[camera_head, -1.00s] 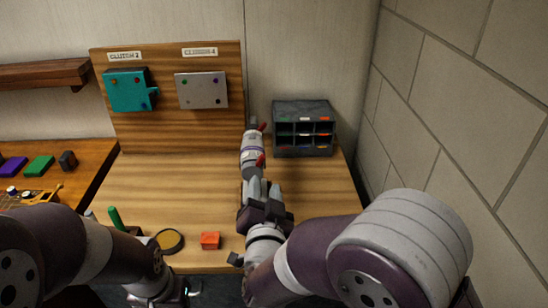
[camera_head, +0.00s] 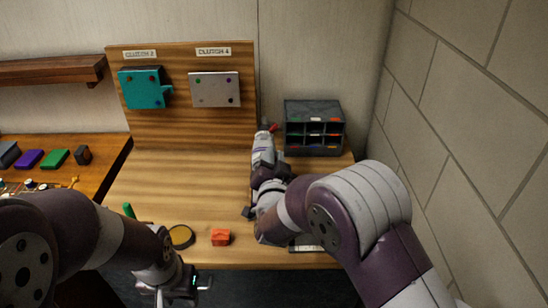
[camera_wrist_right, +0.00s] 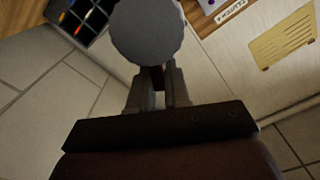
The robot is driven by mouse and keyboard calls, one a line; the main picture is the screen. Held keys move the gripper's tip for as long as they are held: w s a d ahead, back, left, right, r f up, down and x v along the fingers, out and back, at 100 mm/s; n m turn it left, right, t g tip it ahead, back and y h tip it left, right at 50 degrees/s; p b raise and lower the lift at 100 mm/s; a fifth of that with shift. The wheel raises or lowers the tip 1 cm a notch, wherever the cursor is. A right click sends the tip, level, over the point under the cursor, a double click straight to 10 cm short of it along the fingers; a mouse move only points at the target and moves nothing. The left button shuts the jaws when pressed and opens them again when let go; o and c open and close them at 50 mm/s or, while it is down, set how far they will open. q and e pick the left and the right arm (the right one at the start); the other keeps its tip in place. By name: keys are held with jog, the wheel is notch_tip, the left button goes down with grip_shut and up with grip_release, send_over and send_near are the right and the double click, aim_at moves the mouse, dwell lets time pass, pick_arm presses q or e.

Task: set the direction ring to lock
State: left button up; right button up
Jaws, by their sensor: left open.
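A grey tool (camera_head: 263,150) with purple bands and a red part at its far end stands out over the back of the wooden table in the head view. Its large round grey end (camera_wrist_right: 147,28) shows in the right wrist view. I cannot make out a direction ring or its marks. My right gripper (camera_head: 268,172) is at the tool's near end, and its two fingers (camera_wrist_right: 159,88) are close together on a dark part of it. My left gripper (camera_head: 182,290) is open and empty, low in front of the table's front edge.
An orange block (camera_head: 220,237), a round yellow-topped disc (camera_head: 181,236) and a green upright piece (camera_head: 128,210) are near the front edge. A dark compartment rack (camera_head: 314,128) stands at the back right. A board (camera_head: 190,125) holds teal and grey plates. The table's middle left is clear.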

grip_shut()
jog(key=shift+a, duration=0.15)
jog(key=shift+a+r+n, duration=0.25)
jog(key=shift+a+n, duration=0.1)
jog(key=shift+n, duration=0.75)
jog(key=shift+a+r+n+p, duration=0.15)
jog(key=shift+a+n, duration=0.25)
jog(key=shift+n, duration=0.5)
jog(key=shift+a+f+n+p, duration=0.1)
jog(key=shift+a+n+p, duration=0.2)
jog(key=shift+n, duration=0.6)
jog(key=shift+a, duration=0.1)
jog(key=o, duration=0.6)
grip_release()
